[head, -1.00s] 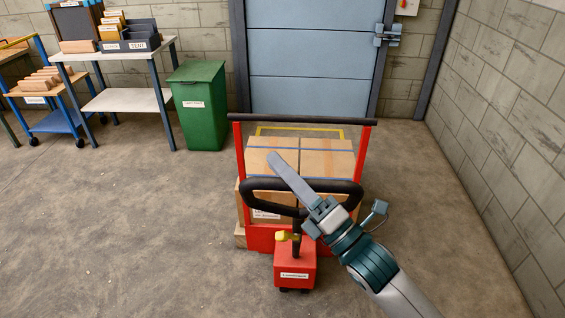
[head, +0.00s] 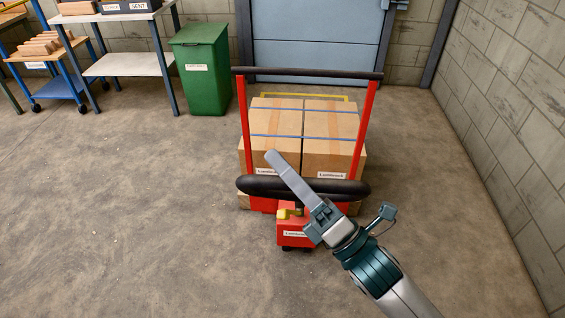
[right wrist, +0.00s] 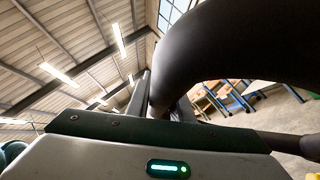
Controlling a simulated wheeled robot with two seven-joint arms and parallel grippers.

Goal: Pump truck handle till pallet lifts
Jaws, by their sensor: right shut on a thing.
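The pallet truck's black handle (head: 345,190) is seen nearly edge-on in the head view, above the red pump body (head: 296,239). A yellow lever (head: 289,213) sits on the pump body. My right gripper (head: 283,170) is shut on the handle, with one long grey finger showing across it. In the right wrist view the handle (right wrist: 225,50) is a large dark curved bar close above the gripper. The wooden pallet (head: 243,201) shows only at its corner under the cartons, so its height off the floor cannot be told. My left gripper is not in view.
Several strapped cartons (head: 332,150) stand on the pallet, with a red frame (head: 369,120) beside them. A green bin (head: 203,85) and a white table (head: 128,65) stand at the back left. A block wall (head: 520,110) closes the right. Floor at left is clear.

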